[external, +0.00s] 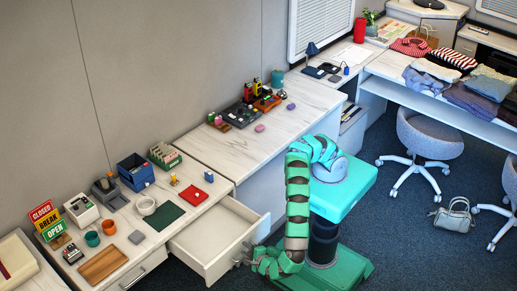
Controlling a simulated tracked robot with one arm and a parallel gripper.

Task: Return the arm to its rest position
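My arm (298,205) is green with dark joints. It rises from my green base, bends over and hangs down beside the pulled-out drawer. My gripper (242,258) is low, by the outer front face of the drawer (216,236). The gripper is small and dark here. I cannot tell whether its fingers touch the drawer front or its handle, or whether they are open or shut. The drawer stands open below the counter, and its inside looks empty.
The counter (245,146) along the wall holds a blue bin (135,171), an open sign (54,230), a wooden tray (103,263) and a green mat (165,215). Grey chairs (430,135) and a handbag (452,217) stand right of me. Dark carpet between is clear.

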